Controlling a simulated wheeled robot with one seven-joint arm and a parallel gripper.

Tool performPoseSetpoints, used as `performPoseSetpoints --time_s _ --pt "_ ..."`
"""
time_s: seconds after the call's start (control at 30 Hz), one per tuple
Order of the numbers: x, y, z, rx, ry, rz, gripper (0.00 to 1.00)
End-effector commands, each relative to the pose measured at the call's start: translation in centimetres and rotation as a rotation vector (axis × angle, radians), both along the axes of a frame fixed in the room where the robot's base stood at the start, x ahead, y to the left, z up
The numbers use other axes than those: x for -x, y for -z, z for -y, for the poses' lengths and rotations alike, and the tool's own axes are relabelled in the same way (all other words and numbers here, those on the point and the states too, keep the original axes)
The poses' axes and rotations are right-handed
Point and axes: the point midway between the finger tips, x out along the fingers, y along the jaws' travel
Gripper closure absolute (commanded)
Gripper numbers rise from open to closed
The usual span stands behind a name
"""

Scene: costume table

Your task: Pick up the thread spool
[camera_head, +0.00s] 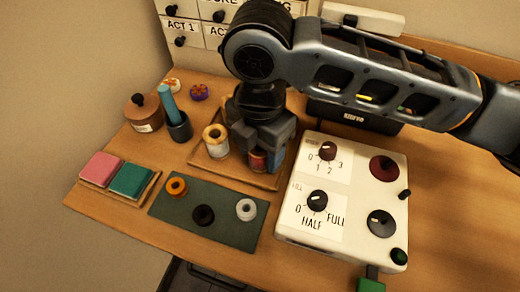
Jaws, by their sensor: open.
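My gripper (262,148) points down over the right part of a shallow wooden tray (197,160). Its jaws are open. A small red spool-like thing (257,161) with a pale lower band shows under and between the fingers, and a blue piece (276,158) shows beside it at the right finger. I cannot tell whether the fingers touch them, as the gripper hides their tops. A cream, label-wrapped cylinder (216,141) with a yellowish rim stands upright in the tray, left of my gripper. I cannot tell for sure which of these is the thread spool.
A white control box (310,240) with knobs stands close at right. A green mat (180,212) with orange, black and grey rings lies in front. Pink and green pads (130,180), a brown lidded pot (143,114) and a dark cup (179,128) are at left. Labelled drawers (183,30) stand behind.

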Motion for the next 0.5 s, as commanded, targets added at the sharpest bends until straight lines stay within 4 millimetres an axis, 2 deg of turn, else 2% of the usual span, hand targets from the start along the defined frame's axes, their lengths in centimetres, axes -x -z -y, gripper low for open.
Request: performPoseSetpoints --time_s 0.3,0.5 --pt "-0.01 0.51 -0.01 0.000 0.000 0.001 0.44" --pt "-0.01 0.49 -0.01 0.000 0.000 0.001 0.63"
